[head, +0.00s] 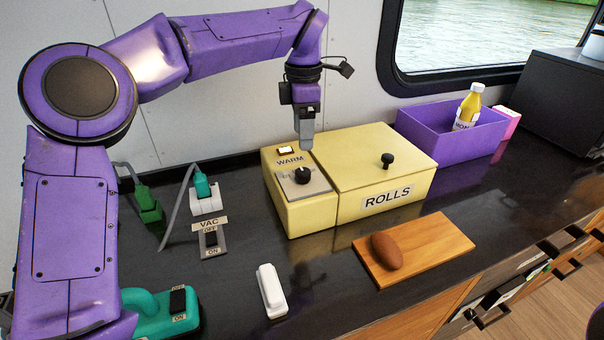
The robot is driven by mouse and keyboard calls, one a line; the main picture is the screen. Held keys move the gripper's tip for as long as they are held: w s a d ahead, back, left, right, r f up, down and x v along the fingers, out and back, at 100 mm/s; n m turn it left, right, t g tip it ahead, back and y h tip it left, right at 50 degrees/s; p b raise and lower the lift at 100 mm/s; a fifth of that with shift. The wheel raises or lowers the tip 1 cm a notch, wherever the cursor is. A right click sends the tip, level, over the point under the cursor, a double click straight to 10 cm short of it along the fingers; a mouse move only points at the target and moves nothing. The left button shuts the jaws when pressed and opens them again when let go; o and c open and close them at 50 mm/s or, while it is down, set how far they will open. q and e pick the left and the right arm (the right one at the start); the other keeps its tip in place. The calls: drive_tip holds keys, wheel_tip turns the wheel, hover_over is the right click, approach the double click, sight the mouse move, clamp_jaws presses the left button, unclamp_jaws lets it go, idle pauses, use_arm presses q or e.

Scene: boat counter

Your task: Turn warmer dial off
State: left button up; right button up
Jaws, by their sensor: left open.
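The warmer (384,165) is a cream box with a "WARM" label, a "ROLLS" label and a black lid knob. Its black dial (302,175) sits on a grey plate on the left part of the top. The dial's exact setting is too small to read. A small lit-looking white square (285,150) is above the "WARM" label. My left gripper (306,147) points down just above and behind the dial, apart from it. It is open and empty, though its fingers overlap from this side. My right gripper is not in view.
A bread roll (386,251) lies on a wooden board (447,245) in front of the warmer. A purple bin (424,131) holding a yellow bottle (467,108) stands right. A VAC switch (211,239), plugs and a white handle-like object (271,291) are at left and front.

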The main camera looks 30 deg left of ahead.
sight(302, 171)
use_arm(q)
wheel_tip(302, 171, down, 10)
drive_tip(key=shift+s+r, duration=0.1)
drive_tip(key=shift+c, duration=0.3)
drive_tip(key=c, duration=1)
